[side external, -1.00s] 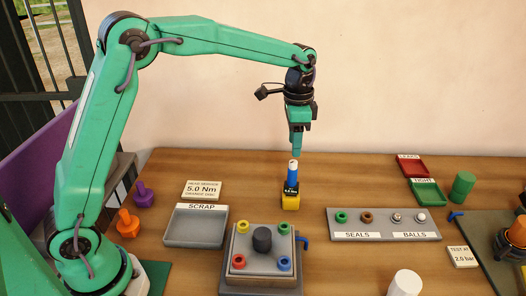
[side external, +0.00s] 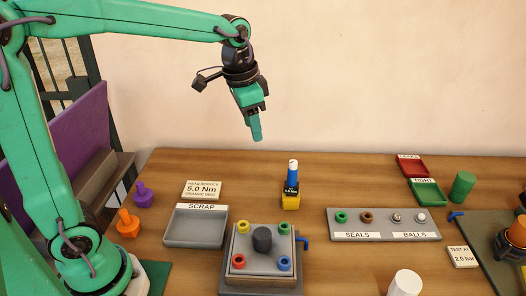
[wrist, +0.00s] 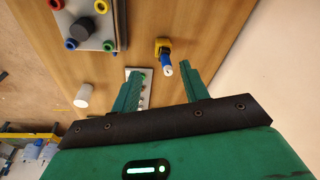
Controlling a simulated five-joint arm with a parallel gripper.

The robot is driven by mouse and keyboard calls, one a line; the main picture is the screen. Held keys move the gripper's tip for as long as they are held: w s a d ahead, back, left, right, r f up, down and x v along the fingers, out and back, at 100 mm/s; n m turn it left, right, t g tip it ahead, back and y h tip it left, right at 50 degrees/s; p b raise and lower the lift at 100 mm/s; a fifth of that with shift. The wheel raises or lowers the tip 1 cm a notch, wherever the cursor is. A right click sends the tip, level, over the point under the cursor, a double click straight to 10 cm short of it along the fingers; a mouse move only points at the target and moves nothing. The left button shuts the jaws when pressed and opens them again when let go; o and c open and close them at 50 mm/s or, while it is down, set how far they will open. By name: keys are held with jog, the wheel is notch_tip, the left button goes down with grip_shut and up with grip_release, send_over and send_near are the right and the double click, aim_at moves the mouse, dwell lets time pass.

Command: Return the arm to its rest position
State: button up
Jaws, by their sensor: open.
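My gripper (side external: 257,138) hangs in the air above the back of the table, up and to the left of the blue-and-yellow tool. In the wrist view its two green fingers (wrist: 158,86) are apart with nothing held between them. The tool, with a blue shaft, white tip and yellow base (side external: 291,201), stands upright on the table, clear of my gripper. It also shows beyond the fingers in the wrist view (wrist: 163,45).
The scrap tray (side external: 196,243) and a grey fixture (side external: 240,271) with coloured rings stand at the front. To the right are the seals and balls tray (side external: 384,228), red tray (side external: 413,168), green tray (side external: 427,194), green cylinder (side external: 462,186) and white cylinder (side external: 405,284). The air around my gripper is clear.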

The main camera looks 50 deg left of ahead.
jog(key=s+a+f+n+t, duration=0.1)
jog(key=s+n, duration=0.1)
jog(key=s, duration=0.6)
jog(key=s+a+f+n+t, duration=0.1)
jog(key=s+a+n+t, duration=0.1)
jog(key=s, duration=0.7)
jog(key=shift+n, duration=0.4)
jog(key=c, duration=0.3)
jog(key=shift+w+r, duration=0.4)
jog(key=shift+w, duration=0.1)
jog(key=shift+c, duration=0.3)
jog(key=w+d+m+g, duration=0.1)
jog(key=w+d+g, duration=0.1)
jog(key=w, duration=1.1)
jog(key=w+d+f+m+g, duration=0.1)
jog(key=w+d+m+g, duration=0.1)
jog(key=w, duration=1.1)
jog(key=shift+w+d+f+g, duration=0.15)
jog(key=shift+w+d+g, duration=0.35)
jog(key=shift+d, duration=0.7)
